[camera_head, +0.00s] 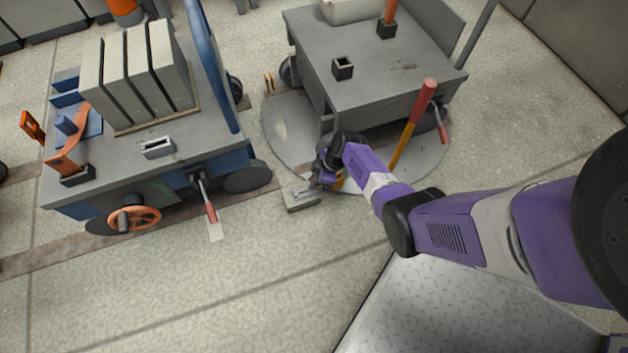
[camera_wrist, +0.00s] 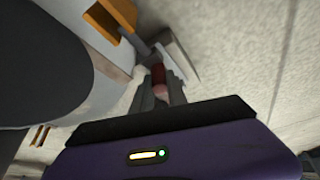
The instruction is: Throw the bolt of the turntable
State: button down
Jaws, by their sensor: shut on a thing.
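The turntable (camera_head: 280,128) is a round grey plate in the floor, under the right-hand cart. The bolt's grey block (camera_head: 302,197) sits on the floor at the plate's near left edge, with a metal bar on it. My gripper (camera_head: 318,184) is down at this block, partly hidden behind my own wrist in the head view. In the wrist view my gripper (camera_wrist: 160,82) has its fingers shut on a red handle (camera_wrist: 158,72). The bolt's block (camera_wrist: 180,55) lies just beyond the fingertips. An orange bracket (camera_wrist: 108,18) shows at the plate's edge. Whether the bolt is engaged cannot be told.
A grey cart (camera_head: 375,75) stands on the turntable, with a red-and-yellow lever (camera_head: 412,125) leaning at its near side. A blue-and-grey cart (camera_head: 150,160) carrying several upright slabs (camera_head: 140,70) stands on the left. Open concrete floor lies in front.

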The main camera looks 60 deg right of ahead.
aim_at(299, 191)
jog(key=shift+w+a, duration=0.8)
jog(key=shift+a, duration=0.35)
jog(key=shift+w+a, duration=0.8)
jog(key=shift+a, duration=0.35)
jog(key=c, duration=1.3)
grip_release()
jog(key=p+v, duration=0.4)
jog(key=v, duration=0.3)
jog(key=shift+s+d+r+p, duration=0.1)
jog(key=shift+s+r+p, duration=0.15)
jog(key=shift+r+p, duration=0.1)
